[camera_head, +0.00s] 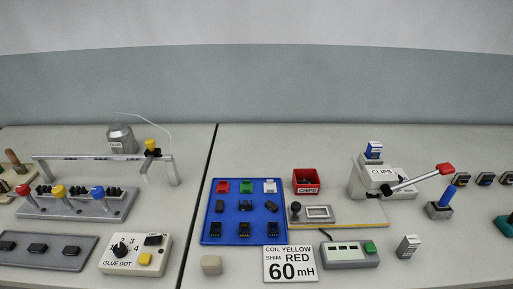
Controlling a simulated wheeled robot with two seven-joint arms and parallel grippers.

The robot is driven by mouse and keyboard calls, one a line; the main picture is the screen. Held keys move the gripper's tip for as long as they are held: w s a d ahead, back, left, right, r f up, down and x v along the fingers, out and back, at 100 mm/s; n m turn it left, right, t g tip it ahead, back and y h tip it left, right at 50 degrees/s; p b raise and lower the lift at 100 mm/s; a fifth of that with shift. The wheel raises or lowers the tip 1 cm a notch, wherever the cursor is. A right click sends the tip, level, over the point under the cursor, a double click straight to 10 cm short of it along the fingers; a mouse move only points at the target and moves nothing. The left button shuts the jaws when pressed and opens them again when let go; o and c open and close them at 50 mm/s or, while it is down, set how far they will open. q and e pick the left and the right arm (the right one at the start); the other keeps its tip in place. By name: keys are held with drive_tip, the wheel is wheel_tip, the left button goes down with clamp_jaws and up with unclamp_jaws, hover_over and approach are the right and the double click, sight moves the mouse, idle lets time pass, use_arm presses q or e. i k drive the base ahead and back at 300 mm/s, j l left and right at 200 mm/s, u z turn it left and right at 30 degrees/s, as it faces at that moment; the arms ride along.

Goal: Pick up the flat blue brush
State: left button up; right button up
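A blue upright handle (447,196) stands in a small grey block (438,211) on the right side of the table. It may be the flat blue brush, but its lower end is hidden in the block and I see no bristles. No other thing in view is clearly a flat blue brush. Neither of my grippers shows in the head view.
A lever device marked CLIPS (382,171) stands just left of the blue handle. A blue tray (207,228) with coloured parts lies mid-table, above a sign (289,271). A grey rail fixture (80,210) stands at left. The front right table is mostly bare.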

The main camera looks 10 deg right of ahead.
sight(450, 191)
drive_tip(key=z, duration=1.9)
